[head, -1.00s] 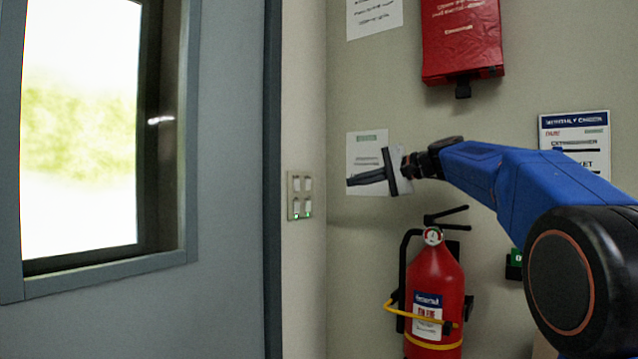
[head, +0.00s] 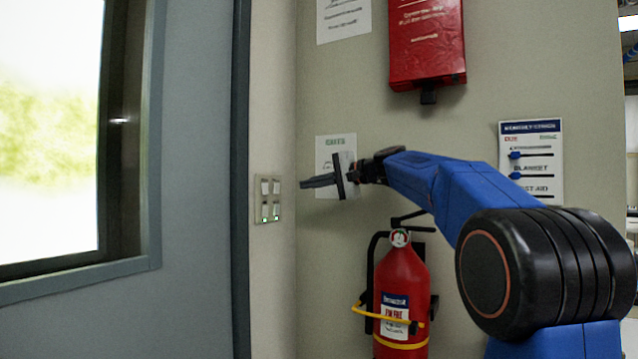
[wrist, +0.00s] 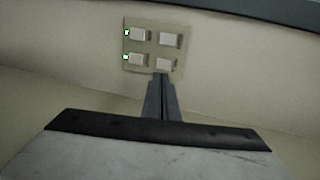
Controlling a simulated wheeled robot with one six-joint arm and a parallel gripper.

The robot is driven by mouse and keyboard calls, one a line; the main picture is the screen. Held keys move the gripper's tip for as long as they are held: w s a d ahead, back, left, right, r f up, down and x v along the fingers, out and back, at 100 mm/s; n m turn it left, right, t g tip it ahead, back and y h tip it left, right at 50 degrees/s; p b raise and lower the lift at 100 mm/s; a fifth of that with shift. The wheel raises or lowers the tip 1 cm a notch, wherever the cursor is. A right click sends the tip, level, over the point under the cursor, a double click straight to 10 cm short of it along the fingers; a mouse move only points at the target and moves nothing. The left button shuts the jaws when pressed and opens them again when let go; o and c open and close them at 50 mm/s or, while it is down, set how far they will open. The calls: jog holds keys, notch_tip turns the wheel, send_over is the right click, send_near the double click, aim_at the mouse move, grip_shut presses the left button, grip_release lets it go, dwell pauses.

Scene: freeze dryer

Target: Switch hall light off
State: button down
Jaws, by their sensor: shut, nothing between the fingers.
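A light switch panel (head: 268,199) with two rows of two white rockers is on the narrow wall beside the door frame. It also shows in the wrist view (wrist: 153,47), ahead of the fingertips. Two small green lights glow along one edge of the panel, by the lower pair of rockers in the head view. No readable label marks which switch is the hall light. My gripper (head: 304,184) is shut and empty, its fingers pointing left towards the panel. In the wrist view the fingertips (wrist: 162,76) lie just below the panel; I cannot tell whether they touch it.
A grey door (head: 195,180) with a window stands on the left. A red fire extinguisher (head: 401,290) hangs below my arm. A red box (head: 427,42) and a notice board (head: 532,162) are on the wall to the right.

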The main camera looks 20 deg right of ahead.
aim_at(278, 186)
jog(key=x, duration=0.6)
jog(key=shift+w+a+r, duration=0.25)
jog(key=shift+r, duration=0.1)
jog(key=shift+w+a+r, duration=0.1)
jog(key=shift+w+a, duration=0.4)
jog(key=shift+w, duration=0.05)
